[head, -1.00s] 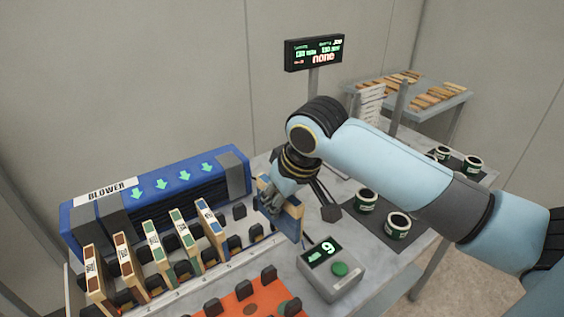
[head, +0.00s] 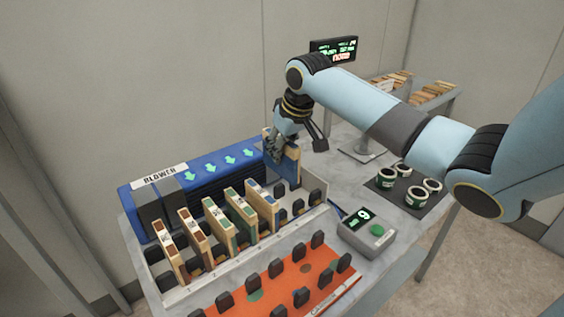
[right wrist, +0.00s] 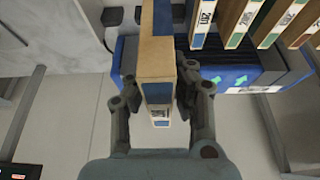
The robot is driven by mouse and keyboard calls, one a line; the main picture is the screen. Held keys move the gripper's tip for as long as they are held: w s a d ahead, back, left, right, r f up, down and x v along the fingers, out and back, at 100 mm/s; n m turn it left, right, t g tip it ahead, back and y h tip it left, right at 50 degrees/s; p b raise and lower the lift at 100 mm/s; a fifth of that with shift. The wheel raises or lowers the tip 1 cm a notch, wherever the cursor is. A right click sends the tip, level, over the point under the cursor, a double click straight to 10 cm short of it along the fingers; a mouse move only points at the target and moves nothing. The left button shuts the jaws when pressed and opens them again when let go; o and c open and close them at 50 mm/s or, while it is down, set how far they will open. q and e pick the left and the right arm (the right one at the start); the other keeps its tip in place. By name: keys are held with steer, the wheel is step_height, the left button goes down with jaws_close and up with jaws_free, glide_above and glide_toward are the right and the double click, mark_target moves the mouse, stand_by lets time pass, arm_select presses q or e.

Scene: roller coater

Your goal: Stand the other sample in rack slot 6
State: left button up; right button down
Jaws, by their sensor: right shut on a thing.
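My right gripper (head: 280,150) is shut on a sample (head: 288,166), a thin wooden panel with a blue face. It holds the panel upright over the far right end of the rack (head: 188,288). I cannot tell whether the panel's lower edge touches the rack. In the right wrist view the held sample (right wrist: 157,60) sits between the fingers (right wrist: 160,110). Several other samples stand in the rack to the left, the nearest with a blue face (head: 263,205), others green (head: 224,231) and brown (head: 168,250). My left gripper is not in view.
A blue blower (head: 200,178) stands behind the rack. An orange board (head: 275,290) with black holders lies in front. A display (head: 335,50) stands behind.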

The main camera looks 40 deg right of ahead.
mark_target(280, 175)
steer(key=shift+w+d+r, duration=0.1)
steer(key=shift+w, duration=0.05)
steer(key=shift+a+f, duration=0.2)
steer(key=shift+f, duration=0.4)
step_height(280, 175, down, 5)
steer(key=b, duration=0.2)
steer(key=shift+d+f+b, duration=0.1)
steer(key=shift+f+b, duration=0.1)
steer(key=shift+b, duration=0.2)
steer(key=shift+f+b, duration=0.4)
steer(key=shift+b, duration=0.1)
steer(key=shift+r, duration=0.15)
steer(key=shift+p, duration=0.55)
steer(key=shift+f, duration=0.45)
